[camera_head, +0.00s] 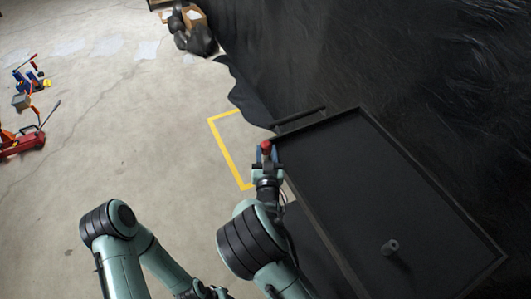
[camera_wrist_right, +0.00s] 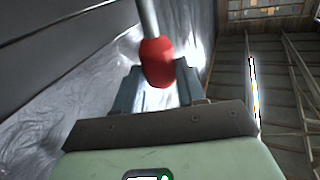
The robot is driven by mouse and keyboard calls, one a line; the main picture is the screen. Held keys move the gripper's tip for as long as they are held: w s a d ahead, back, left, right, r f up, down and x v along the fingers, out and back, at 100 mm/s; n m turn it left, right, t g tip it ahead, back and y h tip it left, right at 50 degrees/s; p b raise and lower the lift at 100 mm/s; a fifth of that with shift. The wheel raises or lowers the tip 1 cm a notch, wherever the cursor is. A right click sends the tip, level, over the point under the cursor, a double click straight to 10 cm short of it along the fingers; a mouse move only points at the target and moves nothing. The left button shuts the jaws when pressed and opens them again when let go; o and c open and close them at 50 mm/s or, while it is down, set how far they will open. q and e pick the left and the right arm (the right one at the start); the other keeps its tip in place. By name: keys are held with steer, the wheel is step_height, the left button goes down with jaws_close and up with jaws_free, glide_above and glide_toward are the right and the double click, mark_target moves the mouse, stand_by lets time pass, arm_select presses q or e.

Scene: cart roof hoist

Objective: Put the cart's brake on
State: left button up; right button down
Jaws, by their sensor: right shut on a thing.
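The cart (camera_head: 425,172) is a black, shallow tray with a raised rim, filling the right of the head view. The brake lever's red knob (camera_head: 266,147) stands by the cart's left corner. In the right wrist view the red knob (camera_wrist_right: 157,60) sits on a grey rod between the fingers. My right gripper (camera_head: 266,157) is shut on the knob; its two blue-grey fingers also show in the wrist view (camera_wrist_right: 157,88). The lever's lower end is hidden. My left arm shows at the bottom left of the head view, but its gripper is out of view.
A dark handle bar (camera_head: 300,118) runs along the cart's far end. A small dark cylinder (camera_head: 390,246) stands on the tray. A yellow floor marking (camera_head: 228,150) lies left of the cart. Red and blue equipment (camera_head: 22,140) stands far left. The floor between is clear.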

steer(key=shift+d+f+m+h, duration=0.1)
steer(key=shift+d+m+h, duration=0.3)
steer(key=shift+d, duration=0.8)
steer(key=c, duration=1.1)
jaws_free()
steer(key=o, duration=0.4)
steer(key=shift+w+d, duration=0.1)
arm_select(q)
steer(key=shift+d, duration=0.15)
arm_select(e)
steer(key=shift+o, duration=0.2)
arm_select(q)
steer(key=shift+s+f+b, duration=0.3)
steer(key=shift+f+b, duration=0.3)
steer(key=shift+f, duration=0.05)
steer(key=shift+s+f+b, duration=0.35)
steer(key=shift+f+b, duration=0.2)
steer(key=shift+f, duration=0.15)
steer(key=shift+s+f+b, duration=0.3)
steer(key=shift+f+b, duration=0.3)
steer(key=shift+f, duration=0.05)
arm_select(e)
steer(key=s+a+r, duration=0.1)
steer(key=s+a, duration=0.1)
steer(key=s, duration=1.3)
steer(key=shift+s+r, duration=0.15)
